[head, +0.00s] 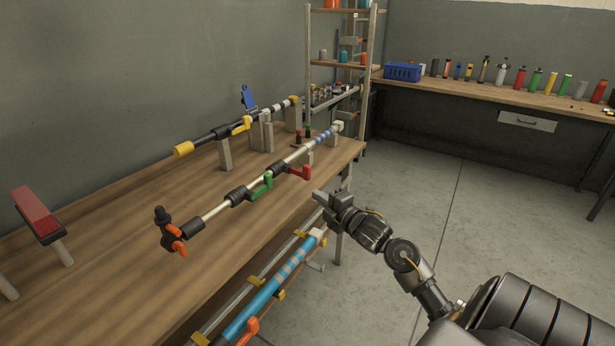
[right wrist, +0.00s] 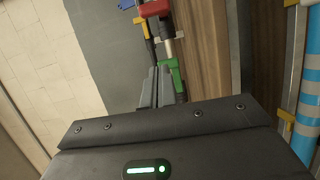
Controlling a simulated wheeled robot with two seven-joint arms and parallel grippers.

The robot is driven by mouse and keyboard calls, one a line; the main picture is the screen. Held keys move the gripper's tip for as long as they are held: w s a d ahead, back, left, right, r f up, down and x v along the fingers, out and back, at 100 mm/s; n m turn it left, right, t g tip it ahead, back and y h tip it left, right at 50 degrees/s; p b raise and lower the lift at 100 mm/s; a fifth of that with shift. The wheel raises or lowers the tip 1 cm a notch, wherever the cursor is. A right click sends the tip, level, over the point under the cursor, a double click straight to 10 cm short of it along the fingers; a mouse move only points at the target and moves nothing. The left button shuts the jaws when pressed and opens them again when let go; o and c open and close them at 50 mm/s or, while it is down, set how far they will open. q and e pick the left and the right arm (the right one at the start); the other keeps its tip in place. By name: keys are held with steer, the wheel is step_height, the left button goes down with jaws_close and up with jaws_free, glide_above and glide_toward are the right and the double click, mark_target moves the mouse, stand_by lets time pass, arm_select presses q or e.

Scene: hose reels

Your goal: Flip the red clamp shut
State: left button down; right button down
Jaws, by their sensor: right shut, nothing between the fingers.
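The red clamp (head: 299,171) sits on the white pole (head: 216,210) above the workbench. Its red lever sticks out sideways from the pole, toward the bench's front edge. It also shows at the top of the right wrist view (right wrist: 154,8), partly cut off by the frame edge. My right gripper (head: 319,198) is shut and empty, just to the right of and below the red clamp in the head view, apart from it. Its fingers (right wrist: 160,86) point toward the clamps in the wrist view. My left gripper is not in view.
A green clamp (head: 261,187) sits nearer on the same pole. A second pole with a yellow clamp (head: 242,125) lies behind. A blue hose tube (head: 256,306) hangs below the bench front edge. The wooden bench (head: 110,235) has clear room; open floor lies right.

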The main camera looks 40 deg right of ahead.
mark_target(307, 174)
steer(key=shift+r, duration=0.5)
steer(key=w+d+p, duration=0.1)
steer(key=w, duration=0.2)
steer(key=w+d+p, duration=0.1)
steer(key=w, duration=0.3)
steer(key=w+d+p, duration=0.1)
steer(key=w, duration=0.2)
steer(key=shift+w+d, duration=0.1)
steer(key=shift+w, duration=0.2)
steer(key=shift+w+d, duration=0.1)
steer(key=shift+d, duration=0.4)
